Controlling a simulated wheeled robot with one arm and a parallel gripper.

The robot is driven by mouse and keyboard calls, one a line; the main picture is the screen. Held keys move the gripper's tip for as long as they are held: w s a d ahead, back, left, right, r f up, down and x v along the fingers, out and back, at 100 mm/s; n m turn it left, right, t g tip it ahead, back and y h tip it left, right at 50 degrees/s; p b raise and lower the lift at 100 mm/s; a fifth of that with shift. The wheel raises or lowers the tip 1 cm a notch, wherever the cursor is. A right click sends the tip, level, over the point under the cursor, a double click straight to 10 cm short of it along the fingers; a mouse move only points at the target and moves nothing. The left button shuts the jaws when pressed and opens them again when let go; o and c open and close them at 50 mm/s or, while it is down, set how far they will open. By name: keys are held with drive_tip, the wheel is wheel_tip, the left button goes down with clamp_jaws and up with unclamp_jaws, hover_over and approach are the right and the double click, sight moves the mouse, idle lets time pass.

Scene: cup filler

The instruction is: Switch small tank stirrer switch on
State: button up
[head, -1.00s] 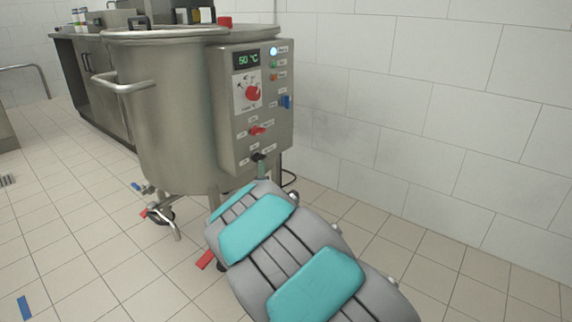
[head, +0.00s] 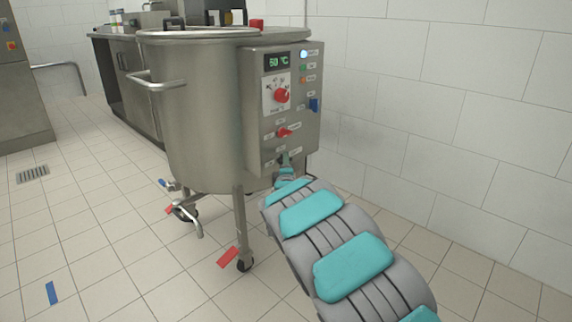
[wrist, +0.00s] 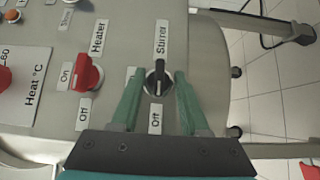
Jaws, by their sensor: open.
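The black stirrer switch (wrist: 158,78) is on the tank's control panel (head: 250,120) below the "Stirrer" label (wrist: 162,38). Its handle lies along the line between that label and the "Off" label (wrist: 155,118). My gripper (wrist: 157,74) is open, with one green finger on each side of the switch; I cannot tell whether either touches it. The left finger partly covers another label. In the head view my gripper (head: 286,160) is at the panel's lower edge and hides the switch.
The red heater switch (wrist: 88,75) sits close to the left finger in the wrist view. The red heat dial (head: 282,95) and blue switch (head: 314,104) are higher on the panel. The steel tank (head: 205,110) stands on wheeled legs. A white wall is to the right.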

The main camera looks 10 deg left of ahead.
clamp_jaws()
idle(0.3)
idle(0.3)
